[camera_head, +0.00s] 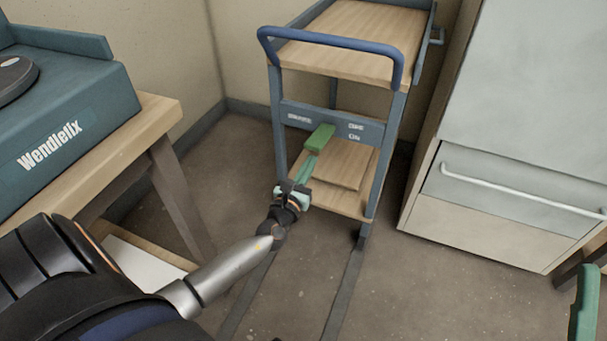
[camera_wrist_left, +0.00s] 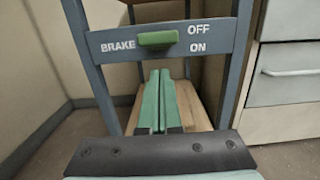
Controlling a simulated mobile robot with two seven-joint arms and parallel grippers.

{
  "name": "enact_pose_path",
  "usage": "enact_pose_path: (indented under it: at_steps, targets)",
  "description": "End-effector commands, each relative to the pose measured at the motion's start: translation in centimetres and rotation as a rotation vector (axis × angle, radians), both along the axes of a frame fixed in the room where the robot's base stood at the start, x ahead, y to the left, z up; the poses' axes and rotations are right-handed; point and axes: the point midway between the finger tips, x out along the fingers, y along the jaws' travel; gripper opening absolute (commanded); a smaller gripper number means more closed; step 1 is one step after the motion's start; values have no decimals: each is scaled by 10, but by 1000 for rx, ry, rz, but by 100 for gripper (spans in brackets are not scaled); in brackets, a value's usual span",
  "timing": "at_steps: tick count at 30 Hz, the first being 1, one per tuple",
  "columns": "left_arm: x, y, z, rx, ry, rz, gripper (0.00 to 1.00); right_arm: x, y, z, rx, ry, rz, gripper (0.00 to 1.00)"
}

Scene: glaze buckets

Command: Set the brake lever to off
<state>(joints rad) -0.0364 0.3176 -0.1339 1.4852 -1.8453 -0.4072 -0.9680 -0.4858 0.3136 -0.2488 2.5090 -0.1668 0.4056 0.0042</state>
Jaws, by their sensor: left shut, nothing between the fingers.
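The brake lever (camera_head: 320,137) is a green handle on the blue-grey crossbar of a trolley. In the left wrist view the lever (camera_wrist_left: 158,39) lies nearly level, between the word BRAKE at left and OFF above ON at right. Its height is between OFF and ON, so I cannot tell its setting. My left gripper (camera_head: 309,160) has green fingers, shut and empty. In the left wrist view its fingertips (camera_wrist_left: 158,72) are below the lever, with a gap in the picture. A green piece at the right edge of the head view seems to be my right gripper (camera_head: 585,302), mostly cut off.
The trolley has a blue push handle (camera_head: 330,41), a wooden top shelf (camera_head: 350,30) and a lower shelf (camera_head: 345,200) with a board on it. A grey cabinet (camera_head: 510,190) stands to the right. A wooden table (camera_head: 160,112) with a Wendlefix machine (camera_head: 70,110) is at left.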

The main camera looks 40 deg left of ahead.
Motion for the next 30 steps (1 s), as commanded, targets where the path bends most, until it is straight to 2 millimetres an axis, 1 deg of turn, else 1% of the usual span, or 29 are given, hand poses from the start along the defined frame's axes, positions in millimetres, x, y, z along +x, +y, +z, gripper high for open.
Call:
enact_pose_path:
  at_steps: [1, 6, 20, 26, 30]
  targets:
    - [1, 0, 11, -2, 0, 1, 0, -1, 0, 9, 1, -4, -1, 50]
    - [3, 1, 20, -1, 1, 1, 0, -2, 0, 13, -8, -14, -5, 50]
    - [3, 1, 21, 0, 2, 0, 0, -1, -2, 14, -2, -15, -15, 50]
    - [3, 1, 24, -2, 10, 0, 0, -1, -2, 20, -6, -17, -19, 50]
    - [3, 1, 27, -5, 21, 0, 0, -1, -2, 28, -15, -23, -25, 50]
